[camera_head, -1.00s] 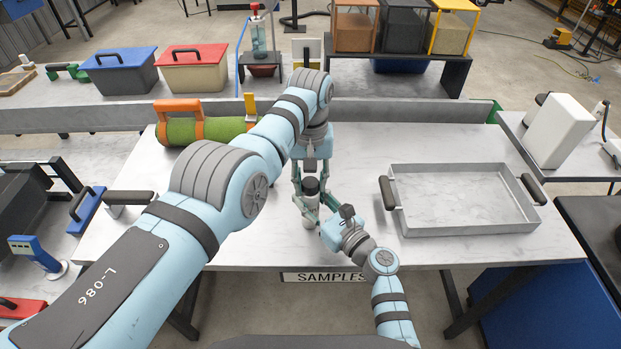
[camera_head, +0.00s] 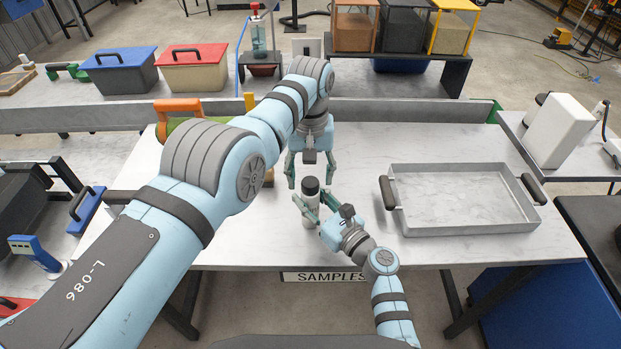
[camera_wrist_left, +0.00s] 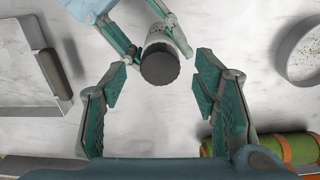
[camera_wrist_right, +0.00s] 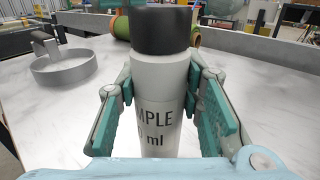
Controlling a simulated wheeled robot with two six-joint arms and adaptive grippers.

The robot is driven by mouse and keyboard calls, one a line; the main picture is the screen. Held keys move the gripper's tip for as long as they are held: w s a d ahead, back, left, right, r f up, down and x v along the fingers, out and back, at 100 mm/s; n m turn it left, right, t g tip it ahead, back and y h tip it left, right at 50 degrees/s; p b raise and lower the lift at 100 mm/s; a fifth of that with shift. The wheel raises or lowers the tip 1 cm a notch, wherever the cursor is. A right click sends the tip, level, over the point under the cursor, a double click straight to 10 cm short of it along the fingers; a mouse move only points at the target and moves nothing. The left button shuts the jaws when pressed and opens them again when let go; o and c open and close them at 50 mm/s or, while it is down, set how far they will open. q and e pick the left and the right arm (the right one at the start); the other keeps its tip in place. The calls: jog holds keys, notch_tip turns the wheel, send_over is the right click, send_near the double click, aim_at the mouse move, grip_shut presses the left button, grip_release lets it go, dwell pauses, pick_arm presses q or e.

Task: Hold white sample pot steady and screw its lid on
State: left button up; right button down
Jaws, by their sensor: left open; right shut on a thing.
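The white sample pot (camera_head: 309,206) stands upright on the table, and its label shows in the right wrist view (camera_wrist_right: 158,110). The black lid (camera_head: 311,183) sits on top of the pot, straight as far as I can see; it also shows in the right wrist view (camera_wrist_right: 160,30). My right gripper (camera_head: 311,211) is shut on the pot's body from the right.
A grey metal tray (camera_head: 463,226) with black handles lies to the right. A green turf roll (camera_head: 172,126) with an orange handle lies behind my left arm. A round metal dish (camera_wrist_right: 62,72) shows in the right wrist view.

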pick_arm(q)
notch_tip(320, 180, up, 6)
jog(key=shift+f, duration=0.2)
pick_arm(e)
jog(key=c, duration=1)
grip_release()
jog(key=shift+c, duration=0.2)
jog(key=v, duration=1.2)
